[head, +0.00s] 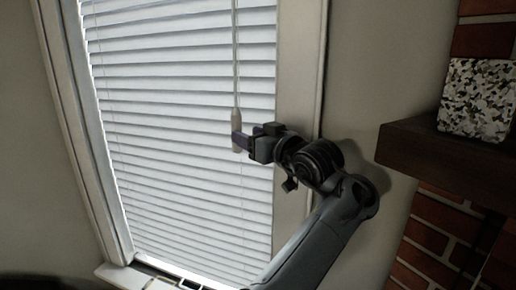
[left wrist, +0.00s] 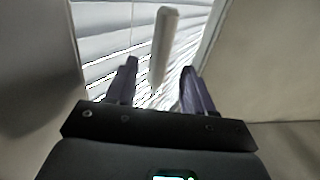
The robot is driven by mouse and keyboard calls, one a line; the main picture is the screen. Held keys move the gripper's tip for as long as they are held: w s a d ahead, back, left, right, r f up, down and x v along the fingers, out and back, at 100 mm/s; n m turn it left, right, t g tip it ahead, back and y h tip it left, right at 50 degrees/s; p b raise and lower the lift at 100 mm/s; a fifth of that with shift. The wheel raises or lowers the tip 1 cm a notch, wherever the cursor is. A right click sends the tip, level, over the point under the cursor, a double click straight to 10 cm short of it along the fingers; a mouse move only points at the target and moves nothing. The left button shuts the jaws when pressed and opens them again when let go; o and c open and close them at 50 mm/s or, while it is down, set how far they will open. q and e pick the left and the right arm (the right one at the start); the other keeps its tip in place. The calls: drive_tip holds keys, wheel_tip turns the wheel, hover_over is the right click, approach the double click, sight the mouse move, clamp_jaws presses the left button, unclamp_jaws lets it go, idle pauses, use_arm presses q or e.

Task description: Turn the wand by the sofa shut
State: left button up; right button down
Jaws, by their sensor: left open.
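The wand (head: 236,122) is a thin pale rod with a thicker handle at its lower end, hanging in front of the white window blind (head: 185,85). My left gripper (head: 240,141) is at the handle's lower part in the head view. In the left wrist view my gripper's two purple fingers (left wrist: 159,84) are apart, and the wand's handle (left wrist: 163,45) shows in the gap between them, with room on both sides. Contact with the handle cannot be seen. The blind's slats are tilted with light between them. My right gripper is not in view.
The white window frame (head: 298,95) stands close behind my left gripper. A dark mantel shelf (head: 440,150) with a speckled block (head: 480,95) juts out at the right above red brick (head: 435,236). The window sill (head: 125,276) is below.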

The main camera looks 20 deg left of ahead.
use_arm(q)
drive_tip(key=shift+b+v, duration=0.8)
drive_tip(key=shift+v, duration=0.45)
